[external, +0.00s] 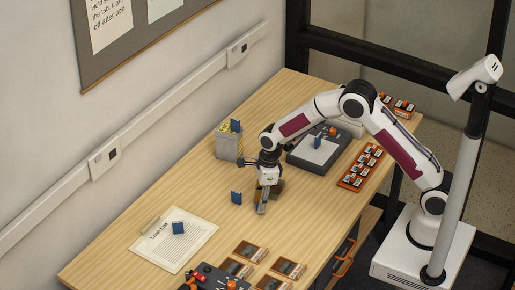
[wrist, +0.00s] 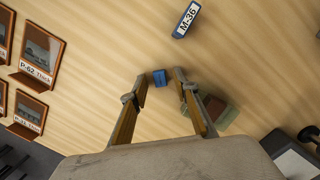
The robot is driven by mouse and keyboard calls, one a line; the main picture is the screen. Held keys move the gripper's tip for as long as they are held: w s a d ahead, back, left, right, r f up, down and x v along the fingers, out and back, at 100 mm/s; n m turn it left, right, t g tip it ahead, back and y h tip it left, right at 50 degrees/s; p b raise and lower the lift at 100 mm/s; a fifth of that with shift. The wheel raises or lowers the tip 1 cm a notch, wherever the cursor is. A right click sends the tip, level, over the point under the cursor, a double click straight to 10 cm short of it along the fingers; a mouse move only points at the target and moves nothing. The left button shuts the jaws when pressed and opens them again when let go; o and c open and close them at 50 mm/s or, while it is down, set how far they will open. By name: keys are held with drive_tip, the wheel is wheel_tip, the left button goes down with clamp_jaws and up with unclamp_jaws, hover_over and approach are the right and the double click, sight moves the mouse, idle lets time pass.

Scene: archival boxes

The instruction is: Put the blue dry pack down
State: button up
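A small blue pack (wrist: 159,77) shows between my fingertips in the wrist view, with a narrow gap visible on each side of it. It looks to be at or near the tabletop; how far above, if at all, I cannot tell. My gripper (external: 262,207) points down low over the middle of the table, and its fingers (wrist: 160,87) are spread apart. In the external view the fingers hide the small pack.
A green and reddish block (wrist: 222,113) lies close beside one finger. A paper log (external: 190,245), slide tiles (external: 290,268) and a grey device (external: 305,158) lie around; bare wood lies between.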

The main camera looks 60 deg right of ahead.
drive_tip(key=shift+r, duration=0.15)
wheel_tip(320, 180, up, 12)
drive_tip(key=s+d, duration=0.1)
drive_tip(key=shift+d, duration=0.15)
idle(0.4)
drive_tip(key=shift+s, duration=0.15)
idle(0.5)
